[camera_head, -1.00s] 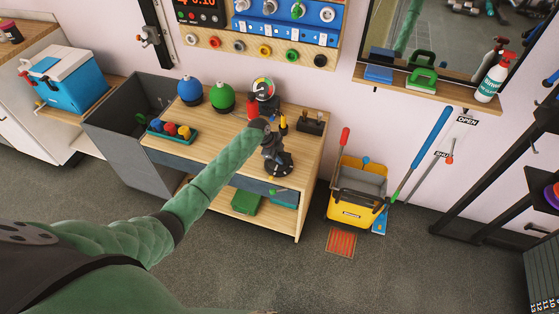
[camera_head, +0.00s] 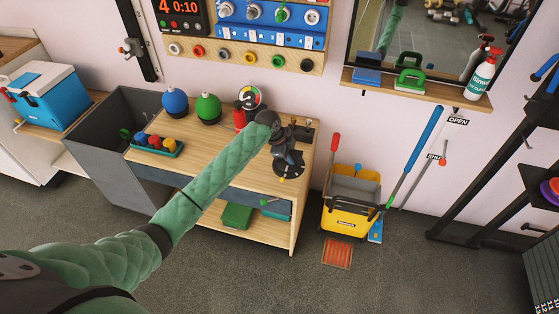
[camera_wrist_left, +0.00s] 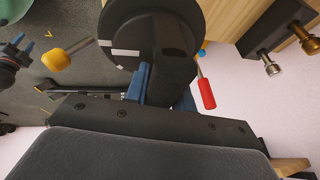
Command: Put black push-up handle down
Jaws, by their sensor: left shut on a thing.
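The black push-up handle (camera_head: 290,168) has a round dark base with pale marks and hangs from my left gripper (camera_head: 284,150), near the right end of the wooden workbench (camera_head: 228,152). In the left wrist view the handle's black disc (camera_wrist_left: 120,22) and dark grip lie beyond the blue fingers of my left gripper (camera_wrist_left: 165,88), which is shut on it. The fingertips are partly hidden by the gripper body. Whether the base touches the bench top I cannot tell. My right gripper is not in view.
A black block with pegs (camera_head: 300,132) stands behind the handle. A red pump with gauge (camera_head: 249,99), green ball (camera_head: 208,108), blue ball (camera_head: 175,103) and a tray of coloured weights (camera_head: 155,147) also stand on the bench. The bench's front middle is clear. A yellow bucket (camera_head: 350,218) stands right of it.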

